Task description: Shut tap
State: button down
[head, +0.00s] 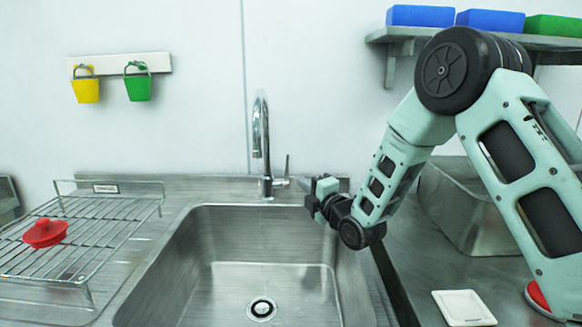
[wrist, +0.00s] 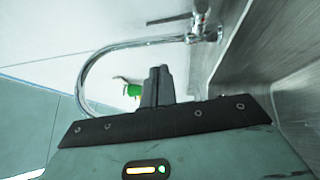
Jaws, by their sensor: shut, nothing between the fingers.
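The chrome tap (head: 261,130) stands at the back edge of the sink, with a tall curved spout. Its thin lever (head: 287,168) sticks up on the right side of the tap body. I see no water stream under the spout. My gripper (head: 307,184) is just right of the lever, near its height, with a small gap showing between them. In the wrist view, my gripper (wrist: 159,72) has its fingers together and empty. The tap spout (wrist: 92,70) arches behind the fingers, and the lever (wrist: 170,18) is above them, apart from the fingertips.
The steel sink (head: 170,275) lies below, empty. A wire rack (head: 120,215) with a red item (head: 45,232) is at left. Yellow (head: 86,90) and green (head: 138,87) buckets hang on the wall. A shelf (head: 400,33) with bins is upper right. A white square (head: 463,307) lies on the right counter.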

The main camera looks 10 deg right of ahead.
jog(key=w+d+p+x, duration=0.1)
jog(key=d+p+x, duration=0.1)
jog(key=x, duration=0.9)
jog(key=shift+d+p, duration=0.25)
jog(key=shift+p, duration=0.25)
